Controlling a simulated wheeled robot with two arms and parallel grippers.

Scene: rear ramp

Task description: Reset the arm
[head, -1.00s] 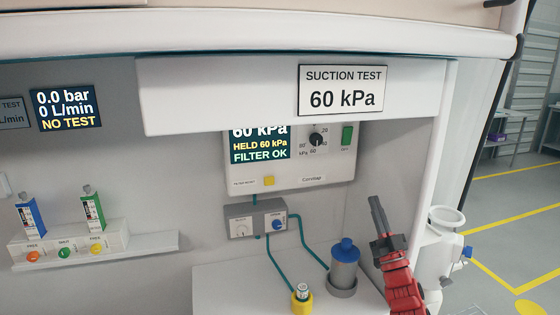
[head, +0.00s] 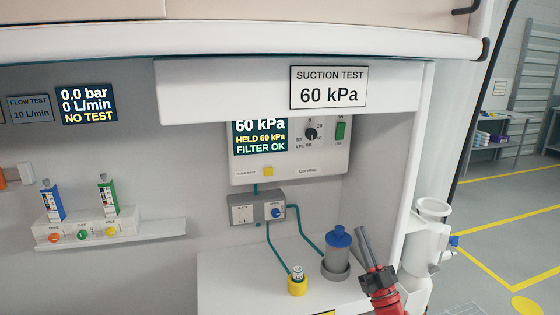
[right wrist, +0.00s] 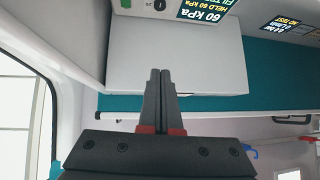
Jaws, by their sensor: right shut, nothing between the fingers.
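My right gripper (head: 368,246) shows at the lower right of the head view, on a red and dark grey arm. Its fingers are together and empty, pointing up, just right of the blue-capped canister (head: 338,255). In the right wrist view the shut fingers (right wrist: 160,75) point toward a pale box-like surface (right wrist: 180,60). The suction unit (head: 310,160) has a screen (head: 260,136) reading 60 kPa, HELD 60 kPa, FILTER OK. The sign above (head: 328,87) reads SUCTION TEST 60 kPa. My left gripper is not in view.
A yellow-based vial (head: 298,281) stands left of the canister on the white counter (head: 240,275). Teal tubes run to a grey valve box (head: 257,208). A shelf (head: 150,229) holds flowmeters at left. A white fixture (head: 428,240) stands right of the arm. Open floor lies farther right.

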